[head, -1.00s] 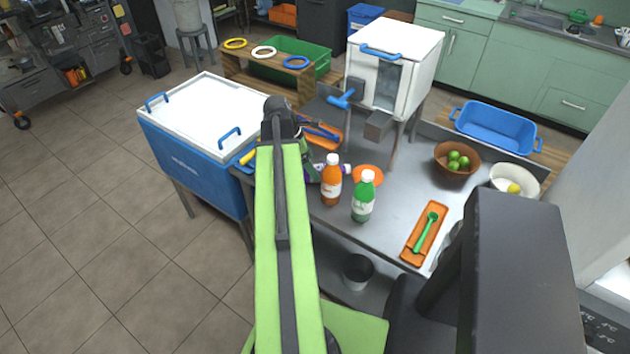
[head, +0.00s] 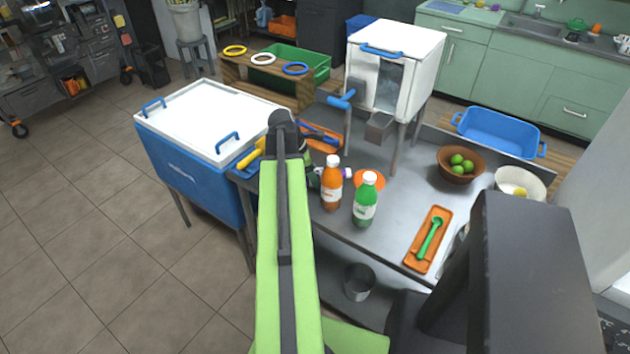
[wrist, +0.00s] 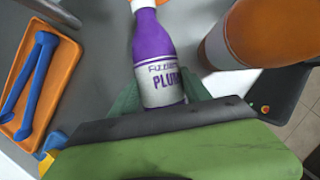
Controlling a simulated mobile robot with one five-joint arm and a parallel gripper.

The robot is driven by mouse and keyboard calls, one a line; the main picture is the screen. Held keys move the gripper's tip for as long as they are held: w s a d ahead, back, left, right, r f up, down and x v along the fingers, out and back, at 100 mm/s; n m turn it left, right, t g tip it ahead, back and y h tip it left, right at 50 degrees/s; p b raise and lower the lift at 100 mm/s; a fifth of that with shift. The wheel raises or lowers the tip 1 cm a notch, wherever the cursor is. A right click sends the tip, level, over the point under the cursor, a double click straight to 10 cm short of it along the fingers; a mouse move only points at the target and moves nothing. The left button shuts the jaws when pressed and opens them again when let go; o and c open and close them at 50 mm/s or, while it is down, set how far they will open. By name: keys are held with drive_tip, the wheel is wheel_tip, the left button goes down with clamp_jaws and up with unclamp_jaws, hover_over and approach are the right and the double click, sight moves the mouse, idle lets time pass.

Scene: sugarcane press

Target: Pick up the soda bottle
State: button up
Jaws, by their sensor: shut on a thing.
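A purple plum soda bottle (wrist: 153,40) with a white cap sits between the two green fingers of my gripper (wrist: 160,92) in the wrist view. The fingers are shut on it around its white label. In the head view my gripper is mostly hidden behind my arm and the orange bottle; the purple bottle's white cap (head: 347,172) points right, just behind the orange bottle. The orange soda bottle (head: 331,187) and the green soda bottle (head: 365,203) stand upright on the metal table. The orange one also shows in the wrist view (wrist: 262,35), close to the purple bottle.
An orange tray with blue tongs (wrist: 38,85) lies left of the bottle. A blue cooler (head: 190,175) with a white lid stands left of the table. An orange tray with a green spoon (head: 429,239), a lime bowl (head: 458,165) and the white press (head: 398,65) are nearby.

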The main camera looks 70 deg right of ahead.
clamp_jaws()
drive_tip(key=shift+r, duration=0.1)
wheel_tip(320, 180, up, 10)
drive_tip(key=p, duration=1)
